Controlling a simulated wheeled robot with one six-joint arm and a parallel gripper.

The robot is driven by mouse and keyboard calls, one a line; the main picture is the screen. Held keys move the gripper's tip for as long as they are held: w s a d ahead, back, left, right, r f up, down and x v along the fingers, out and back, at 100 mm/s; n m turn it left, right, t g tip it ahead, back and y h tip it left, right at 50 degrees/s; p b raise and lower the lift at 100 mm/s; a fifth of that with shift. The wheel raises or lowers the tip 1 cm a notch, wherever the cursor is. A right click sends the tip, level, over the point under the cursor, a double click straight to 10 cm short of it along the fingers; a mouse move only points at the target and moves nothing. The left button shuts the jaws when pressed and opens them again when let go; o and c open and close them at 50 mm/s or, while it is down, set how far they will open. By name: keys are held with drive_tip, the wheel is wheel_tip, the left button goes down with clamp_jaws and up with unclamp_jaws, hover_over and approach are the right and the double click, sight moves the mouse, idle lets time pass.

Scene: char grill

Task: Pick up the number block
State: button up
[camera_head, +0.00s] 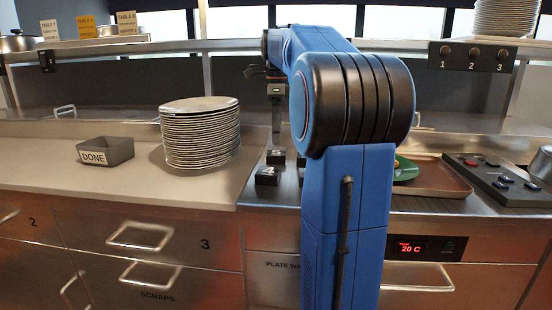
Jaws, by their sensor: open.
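A small black block (267,176) with a faint pale mark on its face sits on the metal counter, right of the plate stack. A second dark block (276,157) sits just behind it. The marks are too small to read, so I cannot tell which is the number block. Another dark shape is partly hidden behind my blue arm. My gripper (277,125) hangs left of my arm, above and behind these blocks, pointing down. It is open and appears empty; its fingers are seen edge-on.
A tall plate stack (200,138) and a grey DONE bin (106,151) stand on the left counter. Right of my arm are a brown tray (436,180) with a green item and a black button panel (500,181). A shelf (150,45) runs across the back.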

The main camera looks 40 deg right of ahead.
sight(276, 153)
drive_tip(key=shift+s+a+f, duration=0.1)
drive_tip(key=shift+a+f, duration=0.05)
drive_tip(key=shift+f, duration=1.45)
drive_tip(key=shift+s+a+f, duration=0.1)
drive_tip(key=shift+a+f, duration=0.05)
drive_tip(key=shift+f, duration=1.4)
drive_tip(key=c, duration=1.2)
